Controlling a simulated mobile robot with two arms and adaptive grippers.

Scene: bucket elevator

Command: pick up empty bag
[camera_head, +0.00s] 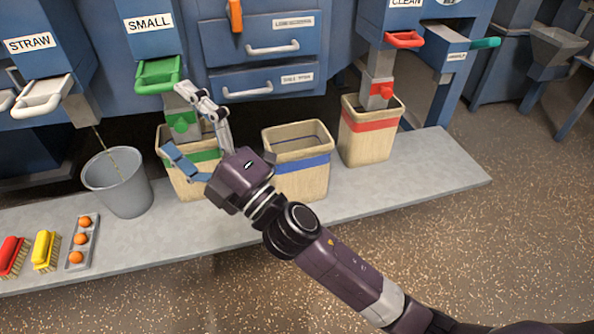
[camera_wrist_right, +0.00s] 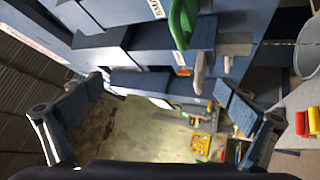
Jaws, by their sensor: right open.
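Three tan woven bags stand on the grey platform in the head view. The green-striped bag (camera_head: 183,186) is under the SMALL spout, partly hidden by my right gripper. The blue-striped bag (camera_head: 310,182) stands in the middle, with its mouth open and no spout over it; no contents show clearly. The red-striped bag (camera_head: 366,147) is under the CLEAN spout. My right gripper (camera_head: 174,118) is open over and in front of the green-striped bag, fingers pointing left, with nothing held. Its spread fingers also show in the wrist view (camera_wrist_right: 155,110). My left gripper is out of view.
A grey bucket (camera_head: 120,184) stands left of the green-striped bag, under the STRAW spout. Red (camera_head: 12,256) and yellow (camera_head: 45,250) brushes and a tray of orange balls (camera_head: 84,241) lie at the platform's left. Green (camera_head: 158,75) and red (camera_head: 404,39) handles project from the machine.

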